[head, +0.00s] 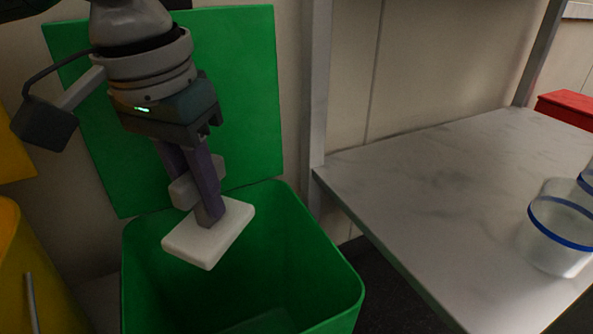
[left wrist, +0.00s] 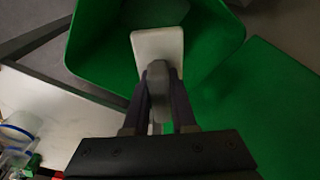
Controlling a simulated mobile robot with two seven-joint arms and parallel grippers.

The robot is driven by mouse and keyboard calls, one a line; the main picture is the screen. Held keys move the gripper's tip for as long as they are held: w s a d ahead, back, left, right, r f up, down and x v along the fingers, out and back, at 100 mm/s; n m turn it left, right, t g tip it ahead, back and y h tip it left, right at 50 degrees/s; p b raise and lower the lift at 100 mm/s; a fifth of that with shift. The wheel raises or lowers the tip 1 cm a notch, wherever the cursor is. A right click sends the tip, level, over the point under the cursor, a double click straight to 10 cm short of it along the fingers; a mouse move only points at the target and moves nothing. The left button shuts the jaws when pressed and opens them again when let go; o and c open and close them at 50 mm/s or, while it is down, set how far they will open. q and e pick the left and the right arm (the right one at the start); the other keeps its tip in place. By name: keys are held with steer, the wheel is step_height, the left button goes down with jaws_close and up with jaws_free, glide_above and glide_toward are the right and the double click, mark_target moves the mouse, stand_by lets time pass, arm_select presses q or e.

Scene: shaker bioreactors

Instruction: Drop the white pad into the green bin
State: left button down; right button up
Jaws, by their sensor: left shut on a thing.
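The white pad (head: 212,236) is a flat white block with a grey grip part on its back. My left gripper (head: 203,195) is shut on it and holds it over the opening of the green bin (head: 345,290). The bin's green lid (head: 245,90) stands open behind the gripper. In the left wrist view the pad (left wrist: 158,46) sits at the fingertips of my left gripper (left wrist: 160,85), with the green bin (left wrist: 90,45) around and beyond it. My right gripper is not in view.
A pale marble-topped table (head: 430,190) stands right of the bin, with a metal post (head: 317,90) at its corner. Clear containers with blue bands (head: 560,225) and a red box (head: 567,106) are on it. A yellow bin (head: 35,270) stands at the left.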

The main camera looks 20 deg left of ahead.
arm_select(q)
steer(key=c, duration=0.7)
jaws_free()
steer(key=shift+o, duration=0.2)
steer(key=r+p, duration=0.2)
steer(key=r, duration=0.1)
steer(key=s+r+p, duration=0.1)
steer(key=r+p, duration=0.4)
steer(key=r, duration=0.2)
steer(key=shift+s+p, duration=0.2)
steer(key=shift+p, duration=0.2)
